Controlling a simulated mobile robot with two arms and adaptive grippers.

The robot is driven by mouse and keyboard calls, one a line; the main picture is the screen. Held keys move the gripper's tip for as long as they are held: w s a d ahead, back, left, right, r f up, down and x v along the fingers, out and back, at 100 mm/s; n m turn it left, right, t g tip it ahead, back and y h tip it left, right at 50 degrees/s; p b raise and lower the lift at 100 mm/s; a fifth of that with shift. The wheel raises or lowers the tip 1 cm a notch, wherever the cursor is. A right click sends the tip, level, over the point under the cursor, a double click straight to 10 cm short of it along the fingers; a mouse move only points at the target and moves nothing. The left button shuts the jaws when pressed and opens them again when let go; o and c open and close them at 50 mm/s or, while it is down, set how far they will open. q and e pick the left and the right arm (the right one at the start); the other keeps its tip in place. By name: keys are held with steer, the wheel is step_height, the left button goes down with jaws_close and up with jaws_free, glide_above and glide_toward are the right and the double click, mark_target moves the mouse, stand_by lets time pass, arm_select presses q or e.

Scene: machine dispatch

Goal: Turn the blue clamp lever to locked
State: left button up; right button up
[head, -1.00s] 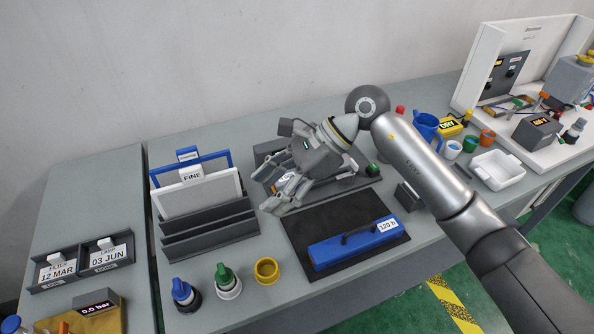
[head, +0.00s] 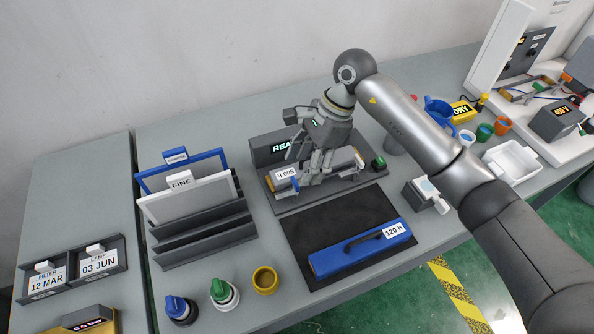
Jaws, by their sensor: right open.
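A grey fixture (head: 262,153) with a lit display stands behind the black mat. A pale cylinder with a label (head: 286,173) reading "4 005" or similar lies across it. A small blue piece (head: 295,185), which looks like the clamp lever, shows at the front beside the label; its exact angle is hard to tell. My right gripper (head: 317,175) points down over the middle of the fixture, just right of the blue piece. Its fingers are open and hide part of the cylinder. I cannot tell whether they touch it. My left gripper is out of view.
A green button (head: 378,162) is at the fixture's right end. A blue case (head: 345,262) lies on the black mat (head: 308,217) in front. A rack (head: 200,228) with framed panels stands left. Blue (head: 178,306) and green (head: 221,290) knobs and a yellow ring (head: 265,280) sit near the front edge.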

mark_target(295, 181)
steer(key=x, duration=0.1)
steer(key=p+x, duration=0.1)
steer(key=x, duration=0.1)
steer(key=shift+w+a, duration=0.1)
steer(key=shift+w, duration=0.1)
steer(key=shift+x, duration=1.15)
steer(key=shift+f, duration=0.1)
steer(key=shift+c, duration=1)
steer(key=c, duration=0.8)
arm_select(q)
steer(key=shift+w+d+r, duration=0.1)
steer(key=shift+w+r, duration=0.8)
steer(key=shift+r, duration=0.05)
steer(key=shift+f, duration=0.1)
